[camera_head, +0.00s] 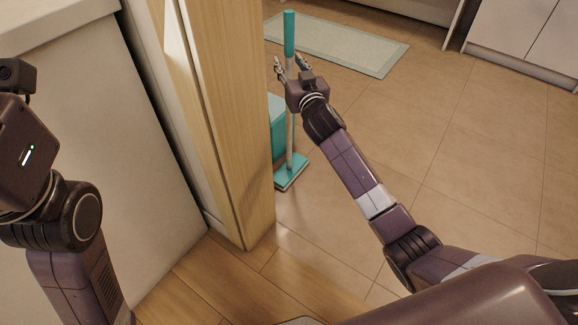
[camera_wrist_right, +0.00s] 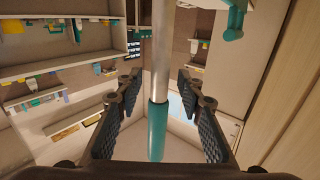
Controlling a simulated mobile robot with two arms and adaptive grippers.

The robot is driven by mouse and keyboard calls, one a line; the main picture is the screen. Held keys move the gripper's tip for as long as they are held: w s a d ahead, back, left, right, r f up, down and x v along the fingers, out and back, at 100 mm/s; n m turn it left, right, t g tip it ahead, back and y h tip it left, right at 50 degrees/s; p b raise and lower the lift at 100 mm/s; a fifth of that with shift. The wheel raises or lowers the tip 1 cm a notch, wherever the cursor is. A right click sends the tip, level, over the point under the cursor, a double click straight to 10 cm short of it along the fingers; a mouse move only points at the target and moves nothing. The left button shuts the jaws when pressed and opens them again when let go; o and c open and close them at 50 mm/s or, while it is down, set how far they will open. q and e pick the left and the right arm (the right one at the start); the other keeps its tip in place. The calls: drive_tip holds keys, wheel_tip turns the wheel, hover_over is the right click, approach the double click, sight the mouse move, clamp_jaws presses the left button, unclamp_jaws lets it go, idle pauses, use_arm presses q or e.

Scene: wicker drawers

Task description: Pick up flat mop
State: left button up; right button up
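The flat mop stands upright on the tile floor beside the wooden post. It has a teal grip (camera_head: 289,34), a thin grey pole (camera_head: 290,140) and a flat teal head (camera_head: 291,172). My right gripper (camera_head: 291,66) is open at the upper pole, just below the grip. In the right wrist view, the silver pole (camera_wrist_right: 162,50) and teal grip (camera_wrist_right: 157,132) run between the spread fingers (camera_wrist_right: 158,80), with gaps visible at both sides. Only my left wrist shows at the left edge of the head view; its fingers are out of frame.
A wooden post (camera_head: 232,130) stands close left of the mop. A teal bin-like object (camera_head: 277,125) is partly hidden behind the post, beside the pole. A pale rug (camera_head: 345,48) lies behind. The tile floor (camera_head: 465,150) at the right is clear.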

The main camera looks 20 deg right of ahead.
drive_tip(key=shift+w, duration=0.2)
drive_tip(key=shift+c, duration=0.5)
clamp_jaws()
drive_tip(key=shift+r, duration=0.1)
drive_tip(key=shift+r, duration=0.1)
